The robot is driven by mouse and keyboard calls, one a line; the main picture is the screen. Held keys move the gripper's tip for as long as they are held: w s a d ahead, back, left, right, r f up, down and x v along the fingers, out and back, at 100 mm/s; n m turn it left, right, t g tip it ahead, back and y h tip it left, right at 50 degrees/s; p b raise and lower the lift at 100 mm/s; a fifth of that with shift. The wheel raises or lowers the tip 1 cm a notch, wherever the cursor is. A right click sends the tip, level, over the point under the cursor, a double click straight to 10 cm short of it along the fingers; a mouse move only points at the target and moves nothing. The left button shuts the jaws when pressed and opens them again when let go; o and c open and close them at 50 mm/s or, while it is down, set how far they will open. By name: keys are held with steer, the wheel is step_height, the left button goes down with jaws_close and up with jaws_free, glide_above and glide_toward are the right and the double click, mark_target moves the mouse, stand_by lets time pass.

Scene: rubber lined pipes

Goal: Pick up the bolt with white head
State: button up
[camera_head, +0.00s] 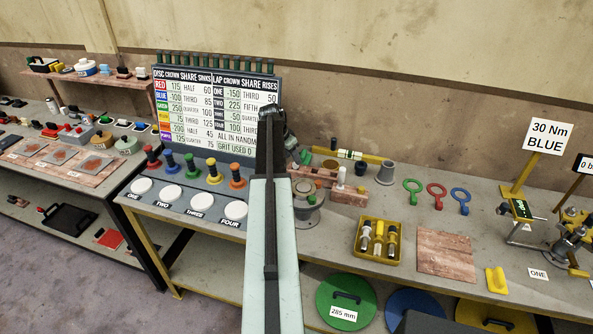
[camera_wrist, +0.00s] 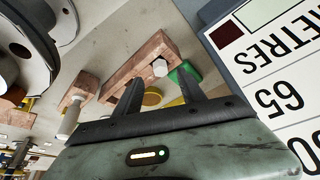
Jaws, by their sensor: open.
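In the wrist view, a bolt with a white hexagonal head (camera_wrist: 160,68) sits at a reddish wooden block (camera_wrist: 128,66). My gripper (camera_wrist: 162,78) is open, and its two dark fingers point toward that block. The white head appears between the fingertips, and nothing is held. A second pale, cylindrical piece (camera_wrist: 70,118) stands at another small wooden block (camera_wrist: 82,88). In the head view, a white-topped piece (camera_head: 341,176) stands upright in a wooden block (camera_head: 346,196) to the right of my arm. My gripper is mostly hidden there behind my arm.
A lettered board (camera_head: 215,105) stands close to my arm, and its panel also shows in the wrist view (camera_wrist: 262,75). Coloured knobs and white buttons lie in front of it. A yellow tray (camera_head: 397,262) with several cylinders and a grey cup (camera_head: 386,173) are to the right.

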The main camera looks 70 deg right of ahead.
mark_target(294, 164)
steer(key=b+x, duration=0.2)
steer(key=x, duration=0.2)
steer(key=shift+w+f+b, duration=0.1)
steer(key=shift+f+b, duration=0.1)
steer(key=shift+b, duration=0.2)
steer(key=shift+r, duration=0.25)
jaws_close()
step_height(294, 164, up, 15)
steer(key=p, duration=1.5)
